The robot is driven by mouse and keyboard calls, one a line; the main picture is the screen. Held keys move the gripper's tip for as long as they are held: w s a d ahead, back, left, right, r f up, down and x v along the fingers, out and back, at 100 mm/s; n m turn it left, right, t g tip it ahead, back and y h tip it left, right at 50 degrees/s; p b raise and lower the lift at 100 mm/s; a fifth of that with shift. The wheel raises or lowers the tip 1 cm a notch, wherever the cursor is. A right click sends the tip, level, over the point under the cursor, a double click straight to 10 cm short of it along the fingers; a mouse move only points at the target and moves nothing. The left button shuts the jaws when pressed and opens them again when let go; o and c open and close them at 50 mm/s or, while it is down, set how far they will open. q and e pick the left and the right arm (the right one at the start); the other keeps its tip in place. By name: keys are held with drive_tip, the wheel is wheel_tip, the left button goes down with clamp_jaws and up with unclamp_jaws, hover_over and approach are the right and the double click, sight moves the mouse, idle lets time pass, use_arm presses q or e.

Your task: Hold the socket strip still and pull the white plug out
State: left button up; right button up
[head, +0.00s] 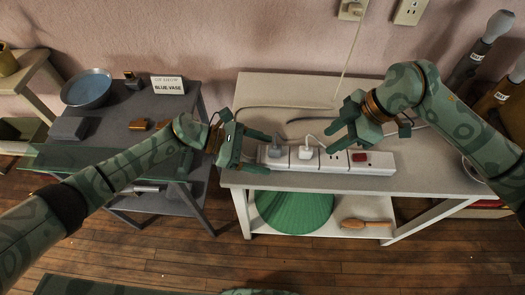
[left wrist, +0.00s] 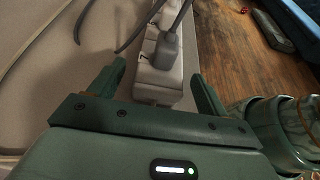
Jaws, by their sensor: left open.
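The white socket strip (head: 330,163) lies along the front edge of the pale table. The white plug (head: 306,152) sits upright in it with a curved white cord. A grey plug (head: 275,151) sits to its left; the grey plug also shows in the left wrist view (left wrist: 166,52). My left gripper (head: 258,150) is open at the strip's left end. In the left wrist view its fingers (left wrist: 160,82) lie on either side of the strip; contact is unclear. My right gripper (head: 340,122) is open and empty, above and right of the white plug.
A red switch (head: 359,157) is near the strip's right end. Dark cords lie behind the strip on the table (head: 275,88). A green cone-shaped object (head: 295,210) and a brush (head: 366,223) are on the lower shelf. A grey side table (head: 115,105) stands at left.

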use_arm(q)
drive_tip(key=shift+d+f, duration=0.15)
drive_tip(key=shift+d, duration=0.2)
drive_tip(key=c, duration=1.5)
